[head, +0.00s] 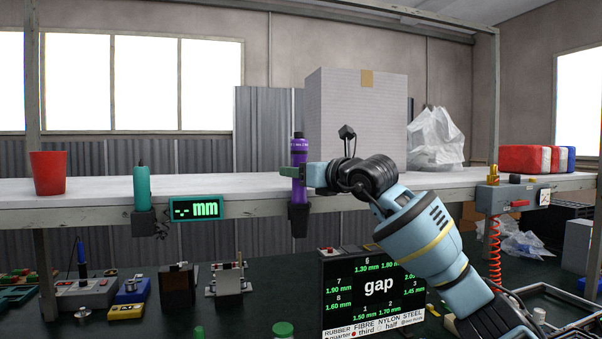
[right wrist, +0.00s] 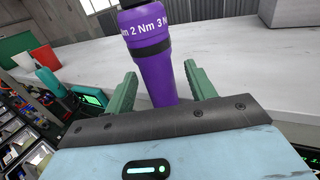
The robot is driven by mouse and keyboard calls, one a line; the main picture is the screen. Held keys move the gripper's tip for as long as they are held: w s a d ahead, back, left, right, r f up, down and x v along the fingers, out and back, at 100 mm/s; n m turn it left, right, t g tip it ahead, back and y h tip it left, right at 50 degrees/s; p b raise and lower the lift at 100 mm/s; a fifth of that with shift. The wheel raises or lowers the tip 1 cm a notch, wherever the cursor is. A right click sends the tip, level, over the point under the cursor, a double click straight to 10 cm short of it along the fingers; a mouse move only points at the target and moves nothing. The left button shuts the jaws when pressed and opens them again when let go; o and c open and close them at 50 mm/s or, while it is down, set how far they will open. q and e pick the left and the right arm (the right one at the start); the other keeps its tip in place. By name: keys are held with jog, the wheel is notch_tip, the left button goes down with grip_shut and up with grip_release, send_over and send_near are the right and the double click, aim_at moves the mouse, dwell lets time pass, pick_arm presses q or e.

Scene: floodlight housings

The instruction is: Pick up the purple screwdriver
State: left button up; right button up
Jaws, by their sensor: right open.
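The purple screwdriver (head: 299,154) stands upright in a dark holder (head: 298,218) on the shelf's front edge. The lower end of the screwdriver is hidden by the gripper and the holder. My left gripper is not in view.
A teal screwdriver (head: 142,186) hangs at the shelf edge beside a green mm display (head: 196,208). A red cup (head: 48,173) stands at the left. A large box (head: 357,115) stands behind the gripper.

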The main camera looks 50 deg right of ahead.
jog(key=shift+w+r, duration=0.1)
jog(key=shift+w, duration=0.25)
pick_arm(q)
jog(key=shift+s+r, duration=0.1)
pick_arm(e)
jog(key=c, duration=1.1)
jog(key=shift+c, duration=0.2)
